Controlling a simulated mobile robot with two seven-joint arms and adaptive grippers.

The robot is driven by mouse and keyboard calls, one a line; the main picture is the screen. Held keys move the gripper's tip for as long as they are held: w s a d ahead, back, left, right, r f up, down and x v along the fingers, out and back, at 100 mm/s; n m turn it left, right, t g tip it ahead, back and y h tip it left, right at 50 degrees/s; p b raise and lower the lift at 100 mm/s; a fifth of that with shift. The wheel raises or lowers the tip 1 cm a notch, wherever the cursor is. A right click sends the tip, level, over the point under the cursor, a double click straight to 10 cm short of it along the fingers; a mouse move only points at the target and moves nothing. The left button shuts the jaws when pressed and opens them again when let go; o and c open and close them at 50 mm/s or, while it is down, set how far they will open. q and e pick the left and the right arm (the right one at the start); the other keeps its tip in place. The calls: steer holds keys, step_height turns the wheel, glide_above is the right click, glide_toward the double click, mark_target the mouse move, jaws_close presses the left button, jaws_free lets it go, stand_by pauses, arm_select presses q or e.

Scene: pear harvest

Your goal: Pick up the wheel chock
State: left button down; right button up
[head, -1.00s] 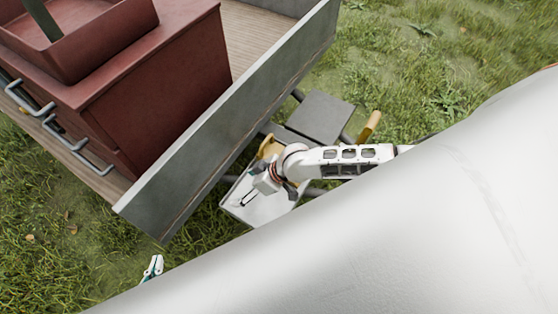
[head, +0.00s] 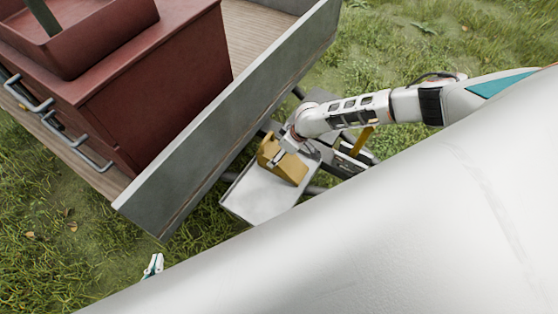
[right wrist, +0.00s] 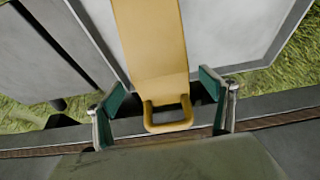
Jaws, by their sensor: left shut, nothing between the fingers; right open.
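The yellow wheel chock (head: 286,166) sits on a light grey tray (head: 252,198) beside the trailer. My right gripper (head: 291,143) is over the chock's upper end, and its fingers are partly hidden in the head view. In the right wrist view the open right gripper (right wrist: 164,90) has a teal-padded finger on each side of the chock (right wrist: 150,45). The chock's loop handle (right wrist: 169,116) lies between the fingers, with a gap on both sides. My left gripper (head: 153,265) is shut and empty at the lower left, above the grass.
The trailer's grey side wall (head: 235,105) rises close to the left of the tray. A red cabinet (head: 150,90) stands on the trailer bed. A yellow bar (head: 361,140) shows beneath my right arm. Grass lies around.

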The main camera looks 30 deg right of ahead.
steer(key=shift+x, duration=1)
steer(key=shift+r, duration=0.1)
steer(key=c, duration=1.7)
steer(key=shift+w, duration=0.1)
